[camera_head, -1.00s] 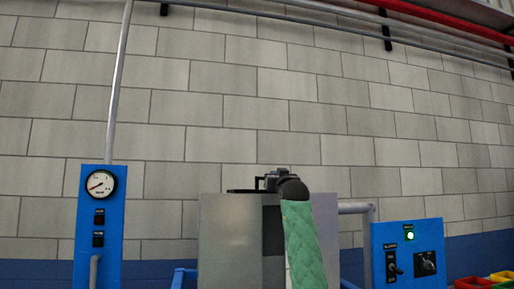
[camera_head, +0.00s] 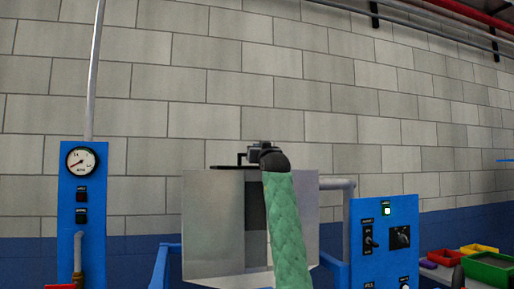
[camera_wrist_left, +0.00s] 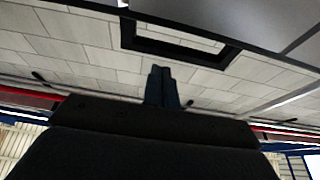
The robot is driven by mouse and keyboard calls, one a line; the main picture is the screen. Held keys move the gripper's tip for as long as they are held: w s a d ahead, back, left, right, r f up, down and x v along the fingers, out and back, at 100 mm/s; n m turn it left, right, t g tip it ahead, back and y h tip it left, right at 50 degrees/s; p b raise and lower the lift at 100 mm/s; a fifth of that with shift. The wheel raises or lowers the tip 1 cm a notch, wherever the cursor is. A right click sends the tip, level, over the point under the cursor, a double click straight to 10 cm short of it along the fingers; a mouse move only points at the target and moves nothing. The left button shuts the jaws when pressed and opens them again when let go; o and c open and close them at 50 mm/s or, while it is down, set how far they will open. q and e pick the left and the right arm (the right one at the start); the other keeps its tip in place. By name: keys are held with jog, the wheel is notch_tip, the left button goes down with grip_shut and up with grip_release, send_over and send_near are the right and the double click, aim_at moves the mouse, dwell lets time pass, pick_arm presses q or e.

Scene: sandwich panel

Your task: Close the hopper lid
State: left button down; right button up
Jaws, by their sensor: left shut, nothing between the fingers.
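The hopper lid (camera_head: 212,222) is a grey metal panel standing upright in the middle of the head view, seen face-on, with a darker vertical band. A black handle shows as a thin bar along its top edge; in the left wrist view the handle (camera_wrist_left: 180,48) is a black rectangular frame. My left gripper (camera_head: 256,150), on the green-sleeved arm, is at the lid's top edge. In the left wrist view its fingertips (camera_wrist_left: 162,82) are together and empty, just below the handle in the picture; contact cannot be told. My right gripper is not identifiable.
A blue gauge panel (camera_head: 70,215) with a vertical pipe stands left. A blue control box (camera_head: 378,265) with a lit green lamp stands right. Blue frame rails (camera_head: 160,268) flank the hopper. Coloured bins (camera_head: 490,268) sit at the lower right. A block wall is behind.

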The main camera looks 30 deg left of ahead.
pick_arm(q)
notch_tip(320, 180, up, 2)
jog(key=shift+r+p, duration=0.2)
jog(key=shift+p, duration=0.5)
pick_arm(e)
notch_tip(320, 180, up, 7)
jog(key=s+d, duration=0.1)
pick_arm(q)
jog(key=b+v, duration=0.2)
jog(key=v, duration=0.8)
jog(key=shift+s, duration=0.15)
pick_arm(e)
notch_tip(320, 180, down, 10)
jog(key=shift+w+a, duration=0.15)
jog(key=shift+w, duration=0.3)
